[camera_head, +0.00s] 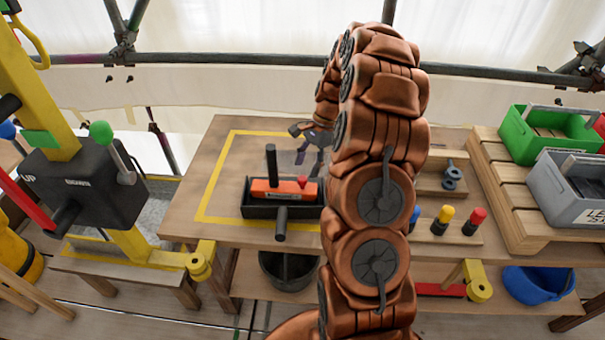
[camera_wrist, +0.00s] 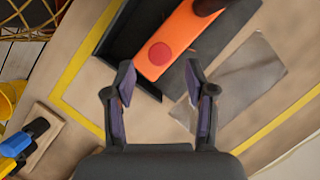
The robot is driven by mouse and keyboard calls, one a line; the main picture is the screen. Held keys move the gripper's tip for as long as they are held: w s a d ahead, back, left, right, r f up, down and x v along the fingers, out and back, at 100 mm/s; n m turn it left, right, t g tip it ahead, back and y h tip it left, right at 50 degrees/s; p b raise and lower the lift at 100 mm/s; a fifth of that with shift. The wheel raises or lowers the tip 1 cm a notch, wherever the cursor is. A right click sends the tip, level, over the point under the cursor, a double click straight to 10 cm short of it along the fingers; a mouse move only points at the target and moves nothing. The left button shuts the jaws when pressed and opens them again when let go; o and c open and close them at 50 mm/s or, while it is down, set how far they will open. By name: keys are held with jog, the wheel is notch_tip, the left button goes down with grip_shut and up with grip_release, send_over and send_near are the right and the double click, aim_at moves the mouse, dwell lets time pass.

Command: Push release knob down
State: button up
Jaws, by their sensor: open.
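A red knob (camera_head: 303,181) sits on the top of an orange block (camera_head: 270,189), near the block's right end. The block lies in a black tray (camera_head: 255,212) on the workbench. In the wrist view the knob (camera_wrist: 160,53) is a round red disc on the orange block (camera_wrist: 190,30), just beyond the fingertips and roughly between them. My gripper (camera_wrist: 160,80) is open and empty. In the head view my gripper (camera_head: 312,150) is above and behind the tray, partly hidden by my arm. I see no contact with the knob.
A black upright handle (camera_head: 271,165) rises at the block's left end, and another handle (camera_head: 281,225) sticks out in front. Yellow tape (camera_head: 209,190) marks the bench area. Colored pegs (camera_head: 443,214) and bins (camera_head: 550,135) stand right; a green-knobbed lever (camera_head: 102,132) stands left.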

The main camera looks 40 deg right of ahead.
aim_at(303, 178)
jog(key=shift+p+x, duration=0.5)
jog(key=shift+x, duration=1.6)
grip_shut()
